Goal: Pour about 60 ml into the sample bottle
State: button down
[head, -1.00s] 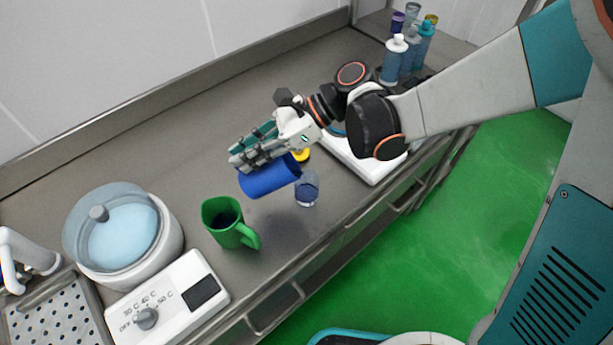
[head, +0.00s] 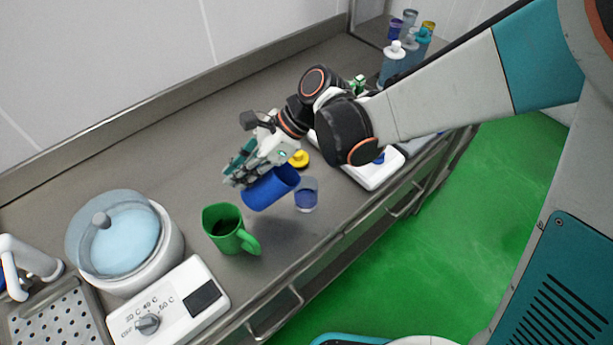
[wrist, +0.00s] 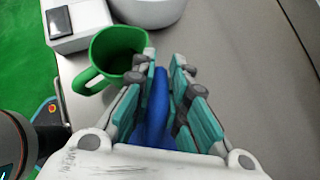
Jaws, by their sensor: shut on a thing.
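My gripper (head: 236,176) is shut on a blue cup (head: 270,188), which it holds tilted well over on its side above the counter. The wrist view shows the cup (wrist: 157,110) between the teal finger pads. A small clear bottle (head: 306,194), probably the sample bottle, stands upright on the counter just right of the cup. Blue shows inside it, but I cannot tell the level. The cup's right end is close to the bottle's top; I cannot tell whether they touch. No stream is visible, and the cup's inside is hidden.
A green mug (head: 229,230) stands left of the bottle. A yellow cap-like piece (head: 299,159) lies behind it. A white device (head: 372,172) is at right, a lidded white pot (head: 125,240) and control box (head: 168,312) at left. Several bottles (head: 395,62) stand at the far back.

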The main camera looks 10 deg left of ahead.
jog(key=shift+a+f, duration=0.1)
jog(key=shift+a, duration=0.05)
jog(key=shift+s+a+t+h+p, duration=0.25)
jog(key=shift+h+p, duration=0.2)
jog(key=shift+h, duration=0.25)
jog(key=shift+a+f+h, duration=0.3)
jog(key=shift+f, duration=0.1)
dwell(1.2)
jog(key=shift+s+a+r+t+h+p, duration=0.1)
jog(key=shift+s+a+t+h+p, duration=0.35)
jog(key=shift+a+h, duration=0.45)
jog(key=shift+s+a+t+h+p, duration=0.25)
jog(key=shift+a+t+h, duration=0.35)
jog(key=shift+h, duration=0.65)
jog(key=shift+s+a+r+t+h+p, duration=0.1)
jog(key=shift+s+a+t+h+p, duration=0.25)
jog(key=shift+a+h, duration=0.6)
jog(key=shift+d, duration=0.15)
jog(key=shift+f, duration=0.1)
